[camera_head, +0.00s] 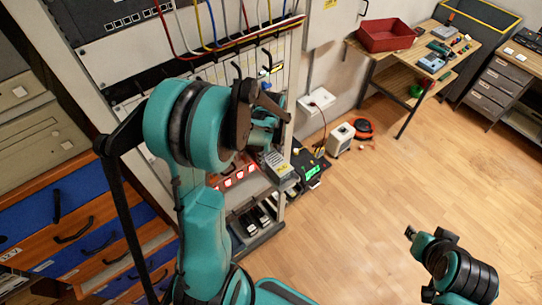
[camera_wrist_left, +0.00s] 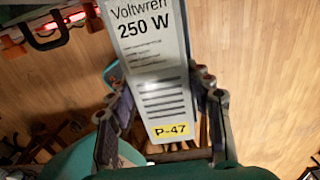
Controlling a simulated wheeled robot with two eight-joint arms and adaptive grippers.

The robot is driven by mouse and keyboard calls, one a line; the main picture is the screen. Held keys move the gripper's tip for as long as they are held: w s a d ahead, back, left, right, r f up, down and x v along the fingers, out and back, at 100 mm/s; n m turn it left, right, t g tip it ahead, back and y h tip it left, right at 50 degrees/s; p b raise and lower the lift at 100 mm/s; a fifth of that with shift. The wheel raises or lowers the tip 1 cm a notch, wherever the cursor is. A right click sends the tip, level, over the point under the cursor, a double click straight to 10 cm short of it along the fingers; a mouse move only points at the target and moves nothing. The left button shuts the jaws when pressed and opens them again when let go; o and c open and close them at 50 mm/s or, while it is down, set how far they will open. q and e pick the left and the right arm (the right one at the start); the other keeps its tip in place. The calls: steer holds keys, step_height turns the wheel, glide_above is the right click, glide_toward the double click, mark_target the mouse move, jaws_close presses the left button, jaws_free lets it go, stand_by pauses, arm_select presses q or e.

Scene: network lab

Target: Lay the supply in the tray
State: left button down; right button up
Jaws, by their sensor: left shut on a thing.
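The supply is a grey box with "Voltwren 250 W" and a yellow P-47 label; it shows in the head view (camera_head: 279,167) and large in the left wrist view (camera_wrist_left: 152,70). My left gripper (camera_head: 266,148) is shut on it, with one finger on each side of the box in the left wrist view (camera_wrist_left: 160,88). The supply is held in the air in front of the rack. A red tray (camera_head: 372,45), the only one I see, stands on the wooden table at the back right, far from the supply. My right gripper (camera_head: 412,233) is low at the right, away from both; its fingers are too small to read.
The open rack (camera_head: 140,72) with coloured cables stands close to my left arm. Blue and orange drawers (camera_head: 75,220) are at the left. The wooden floor (camera_head: 400,180) between is clear.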

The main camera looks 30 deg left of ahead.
mark_target(271, 156)
arm_select(q)
steer(key=shift+s+f, duration=0.1)
steer(key=shift+f+b, duration=0.25)
steer(key=shift+b, duration=0.15)
steer(key=c, duration=0.6)
jaws_free()
steer(key=shift+c, duration=0.2)
steer(key=shift+r, duration=0.1)
steer(key=shift+r, duration=0.1)
steer(key=shift+r+p, duration=0.25)
steer(key=shift+p, duration=0.2)
step_height(271, 156, up, 7)
steer(key=shift+r, duration=0.2)
